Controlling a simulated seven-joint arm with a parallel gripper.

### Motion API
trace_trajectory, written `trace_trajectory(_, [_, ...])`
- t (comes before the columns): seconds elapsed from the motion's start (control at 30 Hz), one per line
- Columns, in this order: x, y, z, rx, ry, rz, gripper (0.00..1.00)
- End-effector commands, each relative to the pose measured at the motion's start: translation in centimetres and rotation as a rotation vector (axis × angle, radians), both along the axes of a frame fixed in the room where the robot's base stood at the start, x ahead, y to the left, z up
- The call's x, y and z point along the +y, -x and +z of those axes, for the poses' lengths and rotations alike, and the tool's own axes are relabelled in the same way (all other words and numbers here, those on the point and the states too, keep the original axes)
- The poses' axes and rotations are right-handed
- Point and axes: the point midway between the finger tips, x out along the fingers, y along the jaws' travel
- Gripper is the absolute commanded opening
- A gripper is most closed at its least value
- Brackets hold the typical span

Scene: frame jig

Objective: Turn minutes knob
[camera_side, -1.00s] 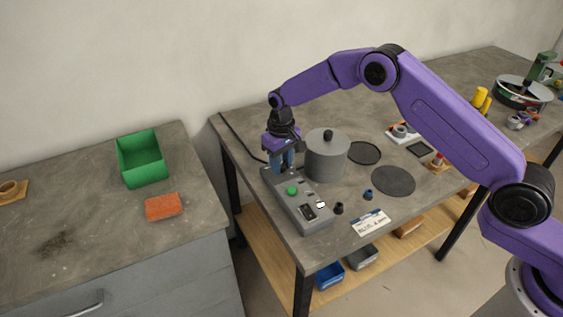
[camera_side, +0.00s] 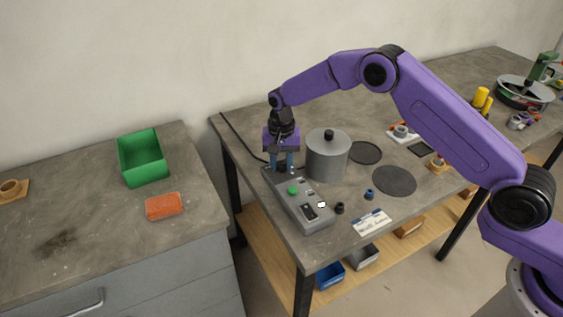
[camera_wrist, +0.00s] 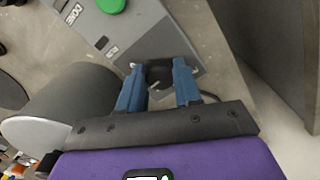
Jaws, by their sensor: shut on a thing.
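The grey control box (camera_side: 309,216) lies near the left end of the workbench, with a green button (camera_side: 293,190) and a dark switch (camera_side: 308,212). The dark minutes knob (camera_wrist: 160,76) is at the box's far end. My gripper (camera_side: 282,166) points down over that end, and its blue fingers (camera_wrist: 159,75) are shut on the knob, one on each side. In the side view the fingers mostly hide the knob. The wrist view also shows the green button (camera_wrist: 111,4) and the printed word DONE on the box.
A grey lidded pot (camera_side: 326,158) stands close to the right of my gripper. Small dark knobs, a white label card (camera_side: 371,223) and dark round mats (camera_side: 394,181) lie to the right. A green bin (camera_side: 143,160) and orange sponge (camera_side: 164,206) sit on the left counter.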

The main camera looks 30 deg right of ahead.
Motion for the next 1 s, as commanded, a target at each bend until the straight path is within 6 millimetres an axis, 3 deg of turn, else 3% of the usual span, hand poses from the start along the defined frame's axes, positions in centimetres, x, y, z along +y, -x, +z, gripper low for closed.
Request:
trace_trajectory(0.57, [0.04,-0.02,0.09,0.000,-0.001,-0.031,0.03])
trace_trajectory(0.6, [0.04,-0.02,0.09,0.000,-0.001,-0.031,0.43])
trace_trajectory(0.67, [0.04,-0.02,0.09,0.000,-0.001,-0.031,0.59])
trace_trajectory(1.0, [0.03,-0.04,0.27,-0.001,0.000,-0.031,0.59])
